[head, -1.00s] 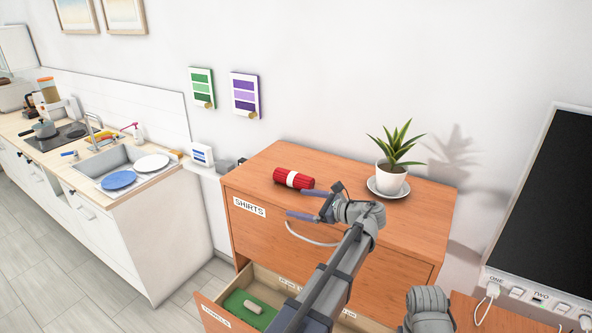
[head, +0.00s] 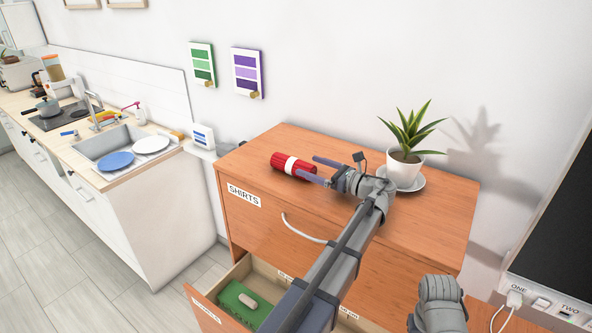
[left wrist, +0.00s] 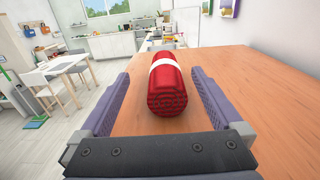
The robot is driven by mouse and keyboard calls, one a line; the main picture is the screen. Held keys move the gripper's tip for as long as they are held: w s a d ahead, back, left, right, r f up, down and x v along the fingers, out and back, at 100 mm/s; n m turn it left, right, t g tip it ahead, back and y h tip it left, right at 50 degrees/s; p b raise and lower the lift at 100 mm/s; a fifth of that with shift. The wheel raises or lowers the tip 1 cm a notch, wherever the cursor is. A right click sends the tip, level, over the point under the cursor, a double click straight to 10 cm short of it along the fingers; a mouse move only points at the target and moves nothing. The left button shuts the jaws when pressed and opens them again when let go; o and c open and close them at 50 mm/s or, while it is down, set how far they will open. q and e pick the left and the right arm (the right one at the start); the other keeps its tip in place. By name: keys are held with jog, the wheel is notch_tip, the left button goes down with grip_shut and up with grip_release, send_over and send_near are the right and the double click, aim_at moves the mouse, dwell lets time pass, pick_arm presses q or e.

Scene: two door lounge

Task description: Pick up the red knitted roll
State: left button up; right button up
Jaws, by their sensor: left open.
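The red knitted roll (head: 291,165) lies on top of the wooden dresser (head: 270,205), near its left end, with a white band around its middle. My left gripper (head: 321,171) is open above the dresser top, its fingers pointing left toward the roll's right end. In the left wrist view the roll (left wrist: 167,85) lies end-on between the two spread purple fingers, with gaps on both sides. My right gripper is not in view.
A potted plant (head: 404,168) on a saucer stands behind and right of my left gripper. A lower drawer (head: 215,310) is open, with a green cloth (head: 240,300) inside. The dresser top's front right is clear.

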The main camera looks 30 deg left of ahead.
aim_at(293, 159)
pick_arm(q)
jog(key=shift+w+f, duration=0.25)
jog(key=shift+f, duration=0.05)
jog(key=shift+a, duration=0.1)
jog(key=shift+a, duration=0.75)
jog(key=shift+w+a+f, duration=0.1)
jog(key=shift+w+a, duration=0.1)
jog(key=shift+a, duration=1.35)
jog(key=shift+w+a+f, duration=0.1)
jog(key=shift+w+a, duration=0.1)
jog(key=shift+a, duration=1.35)
jog(key=c, duration=1.5)
